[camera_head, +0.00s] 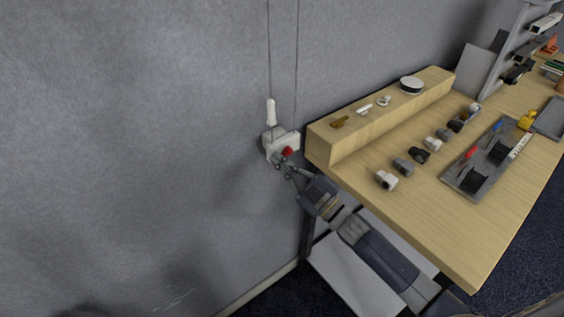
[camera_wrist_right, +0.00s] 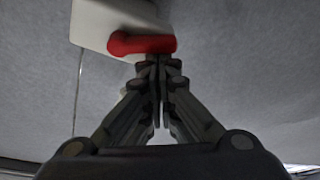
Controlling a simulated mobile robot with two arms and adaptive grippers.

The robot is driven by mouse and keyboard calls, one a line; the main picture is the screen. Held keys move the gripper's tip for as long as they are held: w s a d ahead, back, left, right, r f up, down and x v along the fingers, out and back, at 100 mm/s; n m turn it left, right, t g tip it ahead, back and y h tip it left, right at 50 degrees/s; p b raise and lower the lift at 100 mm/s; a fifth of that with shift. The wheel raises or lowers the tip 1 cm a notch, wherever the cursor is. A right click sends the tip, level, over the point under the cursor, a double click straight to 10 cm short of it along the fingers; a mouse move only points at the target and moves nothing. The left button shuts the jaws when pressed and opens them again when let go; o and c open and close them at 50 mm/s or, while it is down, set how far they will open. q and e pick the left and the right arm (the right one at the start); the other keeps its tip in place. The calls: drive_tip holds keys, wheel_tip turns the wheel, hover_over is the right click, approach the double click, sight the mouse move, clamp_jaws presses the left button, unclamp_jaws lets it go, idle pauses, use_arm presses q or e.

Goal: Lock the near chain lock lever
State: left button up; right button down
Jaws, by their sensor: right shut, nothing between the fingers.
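The chain lock (camera_head: 284,145) is a pale box on the grey wall, left of the table, with two thin chains running up from it. Its red lever (camera_head: 288,151) is on the side toward my right gripper (camera_head: 277,163). That gripper is shut and empty, its fingertips right by the lever. In the right wrist view the red lever (camera_wrist_right: 141,43) lies across the pale box (camera_wrist_right: 108,22), just beyond the closed fingertips (camera_wrist_right: 155,62). I cannot tell whether they touch it. A white handle (camera_head: 270,112) hangs on the left chain. My left gripper is not in view.
The wooden table (camera_head: 440,225) stands right of the lock, its raised shelf end (camera_head: 318,147) close to the lock and my right gripper. Several small fittings and a grey tray (camera_head: 459,184) lie on it. The wall to the left is bare.

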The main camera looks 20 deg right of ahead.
drive_tip(key=f+n+g, duration=0.1)
drive_tip(key=n, duration=0.2)
drive_tip(key=f+n+g, duration=0.1)
drive_tip(key=n, duration=0.3)
drive_tip(key=d+f+n+g+y, duration=0.1)
drive_tip(key=n, duration=0.3)
drive_tip(key=shift+w+d+f+g+b, duration=0.1)
drive_tip(key=shift+w+f+g+b, duration=0.1)
drive_tip(key=shift+f+g+b, duration=0.15)
drive_tip(key=v, duration=1.2)
drive_tip(key=shift+r, duration=0.1)
